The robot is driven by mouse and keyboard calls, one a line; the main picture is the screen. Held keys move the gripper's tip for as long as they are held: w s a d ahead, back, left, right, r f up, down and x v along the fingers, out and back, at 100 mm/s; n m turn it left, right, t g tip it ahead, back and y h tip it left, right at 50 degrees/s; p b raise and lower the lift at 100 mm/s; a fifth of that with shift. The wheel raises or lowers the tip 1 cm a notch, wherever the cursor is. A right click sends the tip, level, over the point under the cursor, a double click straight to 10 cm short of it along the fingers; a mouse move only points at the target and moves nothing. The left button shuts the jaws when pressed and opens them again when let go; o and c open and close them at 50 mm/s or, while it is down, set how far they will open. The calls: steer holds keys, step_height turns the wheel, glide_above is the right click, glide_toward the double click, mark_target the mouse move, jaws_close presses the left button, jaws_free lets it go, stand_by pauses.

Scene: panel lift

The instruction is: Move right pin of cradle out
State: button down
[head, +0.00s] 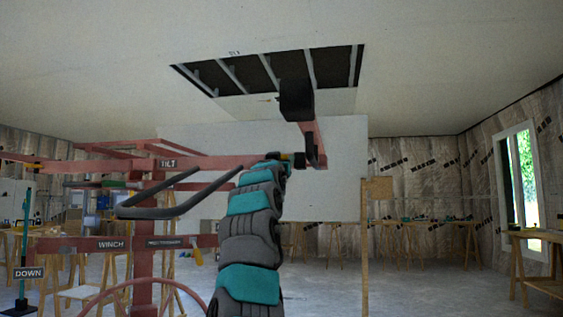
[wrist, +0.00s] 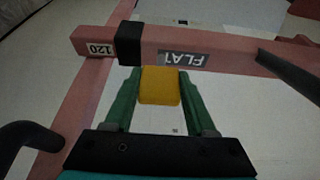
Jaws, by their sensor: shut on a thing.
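My gripper (wrist: 160,90) is shut on a yellow block-shaped pin handle (wrist: 160,84), with one green finger on each side. The pin is at the red cradle bar (wrist: 225,47), just below a black collar (wrist: 129,43) and a label that reads "FLAT" upside down. Whether its shaft is in or out of the bar is hidden. In the head view my arm reaches up to the right end of the cradle (head: 205,162), and its wrist hides most of the gripper. A small bit of yellow (head: 284,157) shows there.
A pale panel (head: 340,150) stands behind the cradle, below a dark framed opening (head: 270,72) in the ceiling. The red lift mast (head: 143,265) and a black handle (head: 165,212) are left of my arm. Wooden trestle tables (head: 425,226) line the back wall.

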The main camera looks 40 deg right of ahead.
steer(key=shift+s+a+b, duration=1.05)
steer(key=shift+a+b, duration=0.05)
steer(key=shift+a, duration=0.15)
steer(key=shift+c, duration=1.1)
jaws_free()
steer(key=b+v, duration=0.5)
steer(key=v, duration=0.2)
steer(key=shift+s+a+f, duration=0.2)
steer(key=shift+a, duration=0.05)
